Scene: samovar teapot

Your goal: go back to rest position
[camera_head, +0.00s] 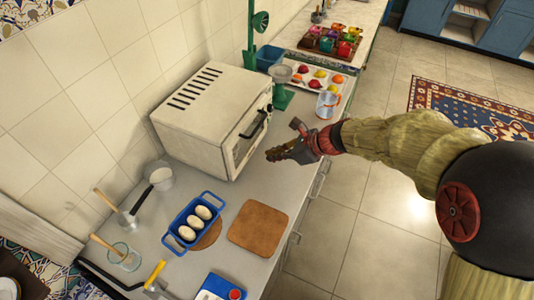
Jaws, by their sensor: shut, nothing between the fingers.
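My gripper (278,153) is at the end of my arm, which reaches in from the right side of the head view. Its fingers are shut and empty, pointing left. In the picture it lies just right of the white oven's front, above the counter's front edge. I cannot tell the exact gap between gripper and oven. No samovar or teapot can be made out clearly.
The white oven (200,118) stands on the grey counter (283,190). A blue tray (182,243) with several white oval items and a brown board (258,228) lie nearer.

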